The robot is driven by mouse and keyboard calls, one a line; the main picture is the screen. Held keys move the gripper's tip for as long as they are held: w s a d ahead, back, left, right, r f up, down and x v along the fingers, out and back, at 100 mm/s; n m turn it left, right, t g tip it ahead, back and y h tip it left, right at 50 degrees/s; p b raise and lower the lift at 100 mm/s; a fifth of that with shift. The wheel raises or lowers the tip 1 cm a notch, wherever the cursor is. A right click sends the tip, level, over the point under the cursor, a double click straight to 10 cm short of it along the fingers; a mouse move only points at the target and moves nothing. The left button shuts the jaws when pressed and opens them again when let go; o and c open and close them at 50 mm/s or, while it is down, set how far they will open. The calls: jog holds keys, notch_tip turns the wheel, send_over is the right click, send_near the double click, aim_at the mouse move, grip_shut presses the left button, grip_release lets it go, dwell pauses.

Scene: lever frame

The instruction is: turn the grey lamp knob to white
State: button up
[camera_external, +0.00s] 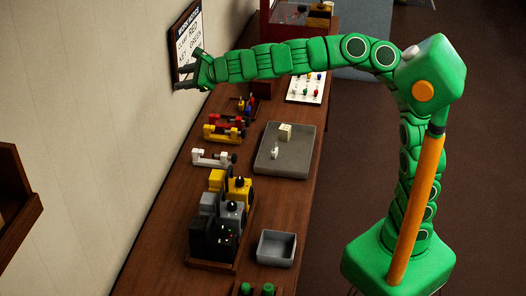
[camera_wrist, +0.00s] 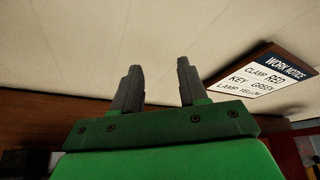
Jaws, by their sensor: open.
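In the external view a grey unit (camera_external: 230,214) with a dark round top stands on the bench, in a row between a yellow unit (camera_external: 240,189) and a black one (camera_external: 214,240). Small coloured dots show on the black unit. I cannot make out which part is the grey lamp knob or its setting. My gripper (camera_external: 181,77) is open and empty, up by the wall at the notes board, far from the units. In the wrist view my gripper's fingers (camera_wrist: 158,68) stand apart with only bare wall between them.
The notes board (camera_wrist: 263,76) reads clamp red, key green, lamp yellow. White (camera_external: 213,158), yellow (camera_external: 222,133) and red clamp-like pieces stand along the wall side. A grey tray (camera_external: 296,168) holds a cream block and a white piece. A small grey bin (camera_external: 276,261) stands nearer.

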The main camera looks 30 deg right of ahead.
jog(key=s+a+r+n+g+y, duration=0.2)
jog(key=s+a+r+n+y, duration=0.4)
jog(key=a+n, duration=0.35)
jog(key=s+a+f+n+g, duration=0.6)
jog(key=s+f+n, duration=0.2)
jog(key=s+n, duration=0.1)
jog(key=n+g+h, duration=0.4)
jog(key=n+h, duration=0.4)
jog(key=h, duration=0.5)
send_over(232, 203)
jog(key=f, duration=2.3)
jog(key=shift+a+f, duration=0.25)
jog(key=shift+f, duration=0.15)
jog(key=shift+s+d+f, duration=0.1)
jog(key=shift+d+f, duration=0.25)
jog(key=shift+d, duration=0.05)
jog(key=shift+a+f, duration=0.1)
jog(key=shift+f, duration=3.6)
